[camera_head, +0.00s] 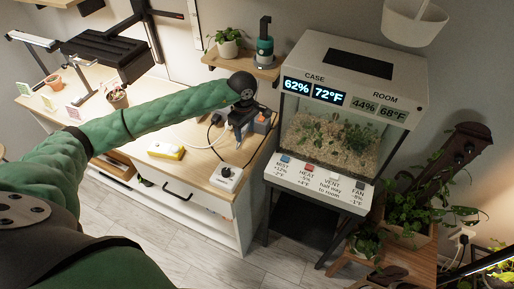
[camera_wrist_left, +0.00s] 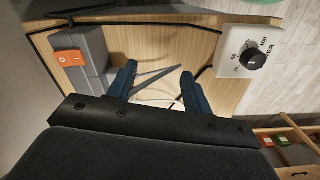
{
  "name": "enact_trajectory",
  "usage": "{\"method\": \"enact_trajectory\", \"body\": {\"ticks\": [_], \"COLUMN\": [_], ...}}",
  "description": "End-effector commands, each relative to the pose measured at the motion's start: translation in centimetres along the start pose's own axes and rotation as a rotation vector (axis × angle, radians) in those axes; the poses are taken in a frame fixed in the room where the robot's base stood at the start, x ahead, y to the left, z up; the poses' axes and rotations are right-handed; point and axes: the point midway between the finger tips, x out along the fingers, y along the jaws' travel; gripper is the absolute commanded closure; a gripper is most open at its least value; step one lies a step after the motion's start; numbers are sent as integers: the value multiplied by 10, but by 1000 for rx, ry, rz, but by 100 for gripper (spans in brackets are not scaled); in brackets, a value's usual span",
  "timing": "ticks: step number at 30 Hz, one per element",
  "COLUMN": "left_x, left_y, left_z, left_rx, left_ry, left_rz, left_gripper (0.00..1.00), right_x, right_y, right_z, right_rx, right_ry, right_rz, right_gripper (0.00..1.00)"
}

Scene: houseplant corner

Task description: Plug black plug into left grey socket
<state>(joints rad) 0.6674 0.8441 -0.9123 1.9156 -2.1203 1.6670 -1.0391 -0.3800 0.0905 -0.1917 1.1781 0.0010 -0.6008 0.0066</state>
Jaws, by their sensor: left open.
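My left gripper (camera_head: 238,140) is open above the wooden tabletop, pointing down. In the left wrist view its two blue fingers (camera_wrist_left: 160,82) stand apart, with only tabletop and a thin dark strip visible between them. A grey socket block (camera_wrist_left: 92,45) with an orange switch (camera_wrist_left: 68,57) lies left of the fingers; it shows just right of the gripper in the head view (camera_head: 262,123). The gripper partly hides it there, and I cannot tell its separate sockets apart. A small black piece (camera_head: 216,119), possibly the black plug, sits left of the gripper. My right gripper is not seen.
A white timer box (camera_head: 226,178) with a black dial stands near the table's front right corner. A yellow-and-white device (camera_head: 166,150) lies farther left. Cables cross the tabletop around the gripper. A glass plant case (camera_head: 335,135) stands close on the right.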

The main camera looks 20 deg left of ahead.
Motion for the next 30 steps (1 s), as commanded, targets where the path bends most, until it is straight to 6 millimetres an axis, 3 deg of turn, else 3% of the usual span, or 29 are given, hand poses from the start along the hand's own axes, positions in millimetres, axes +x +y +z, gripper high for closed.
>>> {"method": "enact_trajectory", "body": {"ticks": [30], "left_x": [-5], "left_y": [-28], "left_z": [74], "left_rx": [1096], "left_ry": [2], "left_rz": [1], "left_gripper": [50], "right_x": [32], "right_y": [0], "right_z": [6], "right_rx": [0], "right_ry": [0], "right_rz": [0], "right_gripper": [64]}}
